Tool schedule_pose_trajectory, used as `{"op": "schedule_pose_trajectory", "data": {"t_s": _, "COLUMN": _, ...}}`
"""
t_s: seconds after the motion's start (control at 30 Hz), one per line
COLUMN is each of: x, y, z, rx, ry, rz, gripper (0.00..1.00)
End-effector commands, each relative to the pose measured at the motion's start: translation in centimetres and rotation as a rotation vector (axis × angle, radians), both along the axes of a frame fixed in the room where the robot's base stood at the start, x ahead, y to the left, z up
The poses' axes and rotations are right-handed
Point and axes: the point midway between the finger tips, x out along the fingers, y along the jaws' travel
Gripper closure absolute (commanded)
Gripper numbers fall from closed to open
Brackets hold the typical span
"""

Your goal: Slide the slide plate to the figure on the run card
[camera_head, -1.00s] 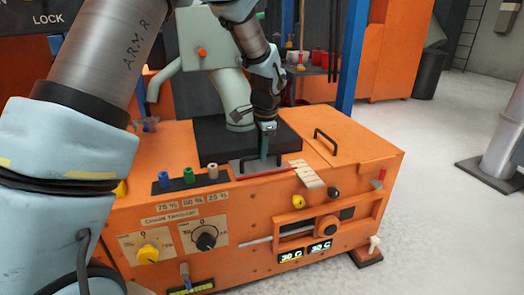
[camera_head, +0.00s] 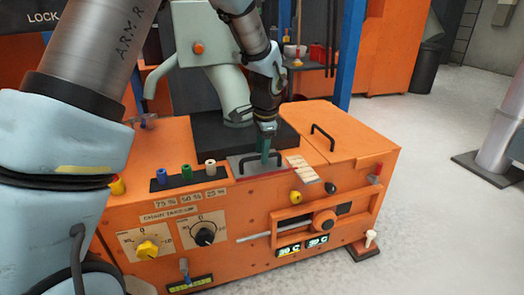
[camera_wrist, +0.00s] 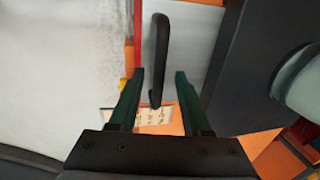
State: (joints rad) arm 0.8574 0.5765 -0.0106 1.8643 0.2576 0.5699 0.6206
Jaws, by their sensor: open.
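The slide plate (camera_head: 240,167) is a flat grey metal plate with a red edge on top of the orange machine. It carries a black bar handle (camera_wrist: 162,40). My gripper (camera_head: 265,153) points down at this handle. In the wrist view, the green fingers of my gripper (camera_wrist: 159,78) are open, one on each side of the handle, with gaps showing. A pale marked scale strip (camera_head: 303,168) lies right of the plate; its figures are too small to read. I cannot tell which of the labels is the run card.
Blue, green and white knobs (camera_head: 186,173) stand left of the plate, above percentage labels (camera_head: 190,201). A black block (camera_head: 205,145) stands behind it. A second handle (camera_head: 322,137) is on the lid at right. Dials (camera_head: 203,232) and displays (camera_head: 302,247) are on the front.

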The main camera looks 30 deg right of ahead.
Motion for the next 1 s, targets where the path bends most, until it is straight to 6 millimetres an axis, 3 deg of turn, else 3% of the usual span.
{"op": "schedule_pose_trajectory", "data": {"t_s": 0.27, "x": -0.3, "y": 0.0, "z": 1.6, "rx": -0.002, "ry": -0.001, "rz": 0.0, "gripper": 0.52}}
{"op": "schedule_pose_trajectory", "data": {"t_s": 0.7, "x": -1.8, "y": 0.2, "z": 9.3, "rx": -0.002, "ry": -0.002, "rz": -0.001, "gripper": 0.52}}
{"op": "schedule_pose_trajectory", "data": {"t_s": 1.0, "x": -2.1, "y": 0.3, "z": 10.6, "rx": 0.0, "ry": 0.0, "rz": 0.0, "gripper": 0.52}}
